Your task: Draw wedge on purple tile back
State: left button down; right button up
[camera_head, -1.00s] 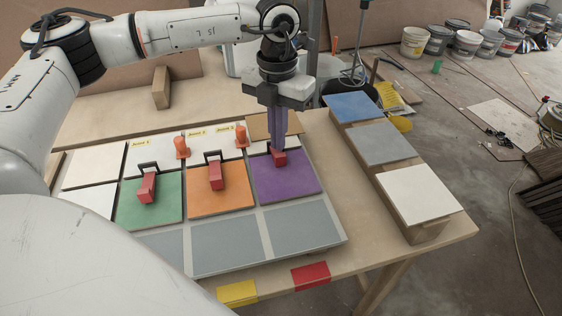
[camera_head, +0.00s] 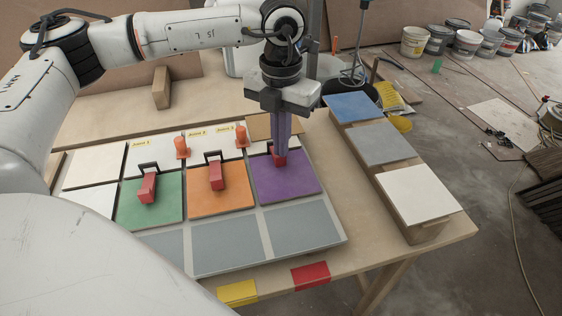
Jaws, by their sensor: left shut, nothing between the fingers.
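The purple tile (camera_head: 287,181) lies at the right end of the middle row, with its red wedge (camera_head: 278,160) at its back edge. My left gripper (camera_head: 282,152) points down there, its fingers shut and empty, covering part of the wedge. I cannot tell whether the fingertips touch the wedge. The orange tile (camera_head: 222,201) and the green tile (camera_head: 150,213) lie to the left. Each has a red wedge, one on the orange tile (camera_head: 216,177) and one on the green tile (camera_head: 147,188), with a dark bracket behind it. My right gripper is not in view.
Two orange cone-like pieces (camera_head: 181,147) stand between the white tiles behind. Grey tiles (camera_head: 228,245) fill the front row. Stacks topped blue (camera_head: 353,107), grey (camera_head: 381,144) and white (camera_head: 419,194) stand at the right. Yellow (camera_head: 238,293) and red (camera_head: 311,276) patches mark the front edge.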

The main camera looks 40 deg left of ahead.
pick_arm(q)
jog(key=shift+s+d+r, duration=0.2)
jog(key=shift+s+d, duration=0.35)
jog(key=shift+d, duration=0.1)
jog(key=shift+s+d+r, duration=0.2)
jog(key=shift+s+d, duration=0.35)
jog(key=shift+d, duration=0.1)
dwell(0.5)
notch_tip(320, 180, up, 6)
jog(key=p, duration=0.4)
jog(key=shift+w+a, duration=0.1)
jog(key=shift+a, duration=0.05)
dwell(0.4)
notch_tip(320, 180, up, 10)
jog(key=shift+b, duration=0.45)
